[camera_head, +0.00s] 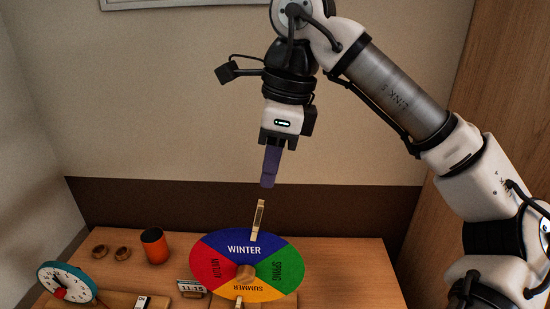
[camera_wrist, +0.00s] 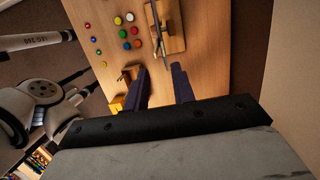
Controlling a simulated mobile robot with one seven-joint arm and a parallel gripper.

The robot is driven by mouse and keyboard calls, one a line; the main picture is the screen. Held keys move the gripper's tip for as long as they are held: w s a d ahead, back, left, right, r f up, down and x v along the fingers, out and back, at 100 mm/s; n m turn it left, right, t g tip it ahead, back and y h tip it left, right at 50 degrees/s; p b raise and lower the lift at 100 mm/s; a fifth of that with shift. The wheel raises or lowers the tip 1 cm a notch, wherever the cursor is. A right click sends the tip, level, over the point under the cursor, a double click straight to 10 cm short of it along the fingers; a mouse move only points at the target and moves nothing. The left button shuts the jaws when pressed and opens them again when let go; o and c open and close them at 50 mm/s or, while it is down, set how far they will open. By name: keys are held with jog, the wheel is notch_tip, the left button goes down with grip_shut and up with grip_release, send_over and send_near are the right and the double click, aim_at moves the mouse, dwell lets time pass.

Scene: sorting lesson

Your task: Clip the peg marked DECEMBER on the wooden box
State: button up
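My gripper (camera_head: 270,178) points down, high above the table, with its purple fingers seen edge-on in the head view. In the wrist view its fingers (camera_wrist: 160,72) are apart with nothing between them. A pale wooden peg (camera_head: 258,218) with a dark strip stands upright at the far edge of the season wheel (camera_head: 213,248), by WINTER. It is below my gripper and apart from it; its lettering is too small to read. Part of another peg (camera_head: 240,301) shows at the wheel's near edge, by SUMMER. I cannot make out the wooden box with certainty in either view.
An orange cup (camera_head: 155,246), two small wooden rings (camera_head: 122,253), a teal-rimmed clock (camera_head: 66,283) and an 11:15 display (camera_head: 191,287) stand left of the wheel. The wrist view shows several coloured buttons (camera_wrist: 125,34) and a yellow block (camera_wrist: 117,104). Table right of the wheel is clear.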

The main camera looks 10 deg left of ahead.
jog(key=shift+s+a+f+b, duration=0.1)
jog(key=shift+a+f+b, duration=0.1)
jog(key=shift+f+b, duration=0.75)
jog(key=shift+a+f+b, duration=0.25)
jog(key=shift+f+b, duration=0.35)
jog(key=shift+f, duration=0.65)
jog(key=shift+s+a+f+b, duration=0.1)
jog(key=shift+a+f+b, duration=0.1)
jog(key=shift+f+b, duration=0.75)
jog(key=shift+f, duration=0.15)
jog(key=shift+c, duration=0.2)
grip_shut()
jog(key=shift+p, duration=0.3)
jog(key=r+p, duration=0.2)
jog(key=d+r+p, duration=0.1)
jog(key=r+p, duration=0.1)
jog(key=r, duration=0.1)
jog(key=shift+w, duration=0.15)
